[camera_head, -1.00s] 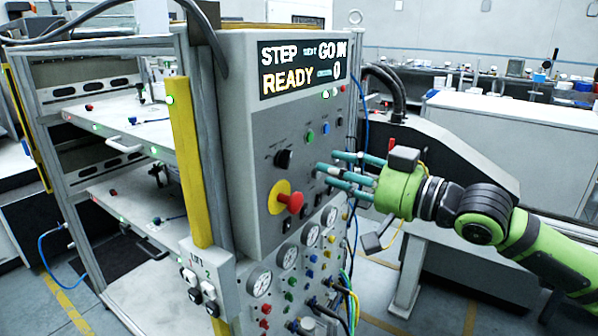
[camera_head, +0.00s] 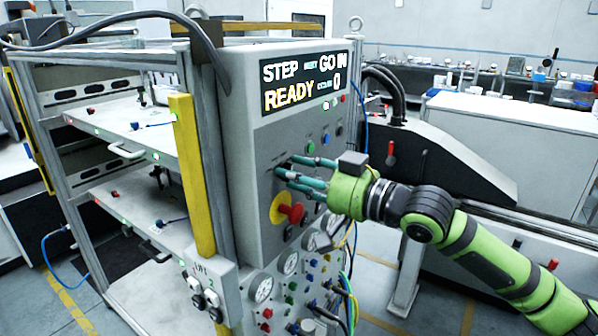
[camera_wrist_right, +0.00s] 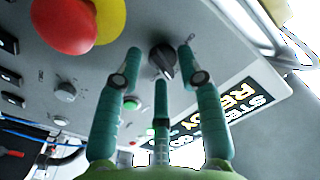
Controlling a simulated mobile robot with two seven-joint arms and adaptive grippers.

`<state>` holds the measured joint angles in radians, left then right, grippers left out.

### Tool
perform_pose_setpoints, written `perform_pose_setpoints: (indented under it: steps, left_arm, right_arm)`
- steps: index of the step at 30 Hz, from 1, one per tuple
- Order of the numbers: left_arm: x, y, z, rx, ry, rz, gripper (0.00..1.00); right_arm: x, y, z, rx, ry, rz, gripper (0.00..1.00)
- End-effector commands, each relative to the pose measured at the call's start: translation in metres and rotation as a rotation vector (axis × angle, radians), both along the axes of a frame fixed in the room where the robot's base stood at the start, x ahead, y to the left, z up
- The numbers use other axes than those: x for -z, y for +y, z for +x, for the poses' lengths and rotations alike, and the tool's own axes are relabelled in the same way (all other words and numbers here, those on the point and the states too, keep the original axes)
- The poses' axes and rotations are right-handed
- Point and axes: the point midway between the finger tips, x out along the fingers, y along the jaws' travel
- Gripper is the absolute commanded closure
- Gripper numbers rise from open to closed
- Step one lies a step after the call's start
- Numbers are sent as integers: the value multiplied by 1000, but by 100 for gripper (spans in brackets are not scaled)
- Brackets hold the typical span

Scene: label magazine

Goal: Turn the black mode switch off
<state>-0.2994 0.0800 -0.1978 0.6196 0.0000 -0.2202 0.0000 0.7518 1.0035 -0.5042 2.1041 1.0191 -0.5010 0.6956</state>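The black mode switch (camera_wrist_right: 163,60) is a round knob with a ridge on the grey control panel (camera_head: 262,130). In the right wrist view it sits between the spread fingertips of my right gripper (camera_head: 285,167). That gripper has teal fingers and a green palm. It is open, with one finger on either side of the switch and a third below. I cannot tell whether the fingers touch it. In the head view the fingers mostly hide the switch. My left gripper is in neither view.
A red emergency knob on a yellow base (camera_head: 281,209) sits just below the fingers. A green button (camera_head: 311,148) and a blue button (camera_head: 325,140) are above them. The lit display (camera_head: 305,80) reads STEP and READY. Gauges and a yellow post (camera_head: 194,175) are nearby.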

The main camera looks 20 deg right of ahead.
Motion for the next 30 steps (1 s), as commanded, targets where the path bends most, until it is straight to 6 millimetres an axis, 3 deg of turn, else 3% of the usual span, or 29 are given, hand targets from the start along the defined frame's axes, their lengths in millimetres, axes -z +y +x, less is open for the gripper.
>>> perform_pose_setpoints:
  steps: [3, 4, 6, 7, 20, 30]
  left_arm:
    - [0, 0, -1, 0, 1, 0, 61]
    - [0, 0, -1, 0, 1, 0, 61]
    - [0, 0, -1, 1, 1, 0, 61]
    - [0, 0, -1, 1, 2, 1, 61]
    - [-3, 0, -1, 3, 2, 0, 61]
    - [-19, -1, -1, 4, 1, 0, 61]
  right_arm:
    - [0, 0, 0, 0, 0, 0, 61]
    - [0, 0, 0, 0, 0, 0, 69]
    - [0, 0, 0, 0, 0, 0, 97]
    - [0, 0, 0, 0, 0, 0, 100]
    - [-1, 0, 0, 0, -22, -28, 100]
    - [-3, -1, 0, 0, -154, -202, 100]
